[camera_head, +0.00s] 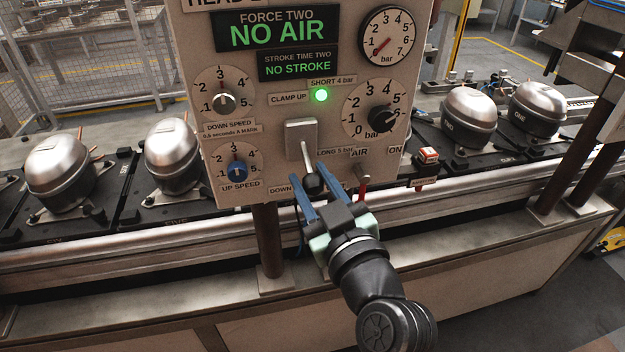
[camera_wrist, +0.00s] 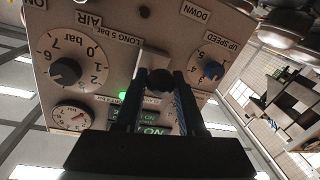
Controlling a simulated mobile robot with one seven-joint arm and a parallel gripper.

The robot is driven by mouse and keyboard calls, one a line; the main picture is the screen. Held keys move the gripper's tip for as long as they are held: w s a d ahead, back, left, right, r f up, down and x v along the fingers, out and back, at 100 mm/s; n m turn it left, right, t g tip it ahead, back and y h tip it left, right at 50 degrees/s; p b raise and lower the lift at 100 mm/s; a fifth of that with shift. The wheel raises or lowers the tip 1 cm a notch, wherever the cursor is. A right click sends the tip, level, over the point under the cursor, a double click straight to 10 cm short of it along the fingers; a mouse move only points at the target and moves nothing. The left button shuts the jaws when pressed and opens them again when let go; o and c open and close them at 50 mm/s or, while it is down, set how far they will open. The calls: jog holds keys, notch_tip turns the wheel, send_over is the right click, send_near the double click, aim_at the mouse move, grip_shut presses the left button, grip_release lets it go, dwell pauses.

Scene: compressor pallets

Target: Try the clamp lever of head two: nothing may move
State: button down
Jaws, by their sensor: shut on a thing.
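The head two panel (camera_head: 260,180) fills the middle of the head view. Its clamp lever (camera_head: 306,155) hangs from a pale square plate, with its black ball knob (camera_head: 313,184) at the low end near the DOWN label. My gripper (camera_head: 312,188) is shut on the knob, one blue finger on each side. The knob also shows between the fingers in the wrist view (camera_wrist: 160,80). The green lamp (camera_head: 321,95) beside CLAMP UP is lit. The displays read FORCE TWO NO AIR (camera_head: 277,29) and STROKE TIME TWO NO STROKE (camera_head: 298,65).
A red-handled air lever (camera_head: 362,186) points down, right of my gripper. The gauge (camera_head: 389,36) needle sits at its low end. Three dials, including the blue-knobbed up speed dial (camera_head: 237,170), surround the lever. Compressors stand on the conveyor (camera_head: 130,236) both sides.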

aim_at(313, 177)
notch_tip(313, 177, up, 2)
jog(key=g+p, duration=0.1)
jog(key=p, duration=0.5)
jog(key=shift+s+g+h, duration=0.15)
jog(key=shift+g+h, duration=0.25)
notch_tip(313, 177, up, 2)
jog(key=g+h+p, duration=0.1)
jog(key=g+p, duration=0.1)
jog(key=p, duration=0.5)
jog(key=shift+g+p, duration=0.3)
jog(key=shift+p, duration=0.05)
jog(key=g+p, duration=0.1)
jog(key=p, duration=0.2)
jog(key=r+g+p, duration=0.1)
jog(key=p, duration=0.2)
jog(key=shift+w+r+m+h, duration=0.2)
jog(key=shift+m+h, duration=0.1)
jog(key=shift+h, duration=0.1)
jog(key=g+p, duration=0.1)
jog(key=p, duration=0.2)
jog(key=shift+w+a+r+g+h, duration=0.1)
jog(key=shift+w+r+g+h, duration=0.1)
jog(key=shift+g+h, duration=0.15)
jog(key=shift+p, duration=0.45)
jog(key=shift+g, duration=0.35)
